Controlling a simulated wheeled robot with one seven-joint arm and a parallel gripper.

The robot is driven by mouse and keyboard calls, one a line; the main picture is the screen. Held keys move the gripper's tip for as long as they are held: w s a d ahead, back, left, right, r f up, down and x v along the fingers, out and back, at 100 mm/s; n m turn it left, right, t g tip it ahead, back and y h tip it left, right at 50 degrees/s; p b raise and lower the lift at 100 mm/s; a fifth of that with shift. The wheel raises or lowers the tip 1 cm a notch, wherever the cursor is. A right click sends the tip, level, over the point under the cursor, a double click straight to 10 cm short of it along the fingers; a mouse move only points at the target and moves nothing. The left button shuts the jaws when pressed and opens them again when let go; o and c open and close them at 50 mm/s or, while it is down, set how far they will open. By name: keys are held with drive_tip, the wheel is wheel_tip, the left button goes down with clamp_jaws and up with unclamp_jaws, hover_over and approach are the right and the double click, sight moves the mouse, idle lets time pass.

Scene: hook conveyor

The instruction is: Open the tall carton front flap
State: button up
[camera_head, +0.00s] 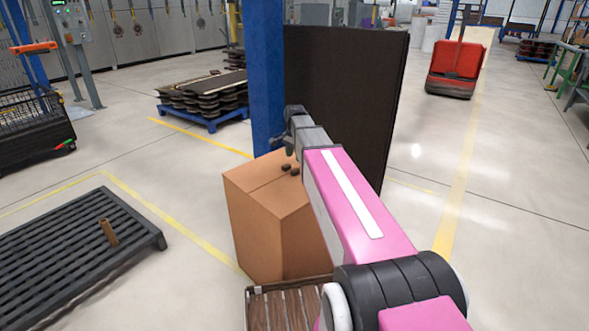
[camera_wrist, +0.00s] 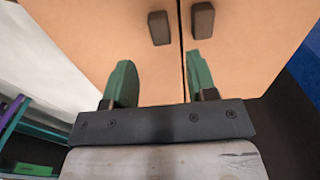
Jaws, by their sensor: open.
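The tall brown carton (camera_head: 262,225) stands upright on the floor in the head view, below the end of my arm. Its top shows a seam and two small dark tabs (camera_head: 290,169). In the wrist view the carton (camera_wrist: 95,40) fills the upper picture. A narrow dark gap runs between its two flaps, which look closed. One dark tab (camera_wrist: 159,28) sits left of the gap and another dark tab (camera_wrist: 203,20) right of it. My gripper (camera_wrist: 159,58) is open and empty, its green fingers apart, below the tabs in the picture. Whether the fingers touch the carton I cannot tell.
A blue post (camera_head: 262,75) and a dark tall panel (camera_head: 345,95) stand close behind the carton. A slatted wooden pallet (camera_head: 290,308) is at its front. A dark slatted platform (camera_head: 70,255) lies left. Open floor with yellow lines extends right.

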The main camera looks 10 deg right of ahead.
sight(295, 170)
drive_tip(key=shift+f, duration=3.55)
clamp_jaws()
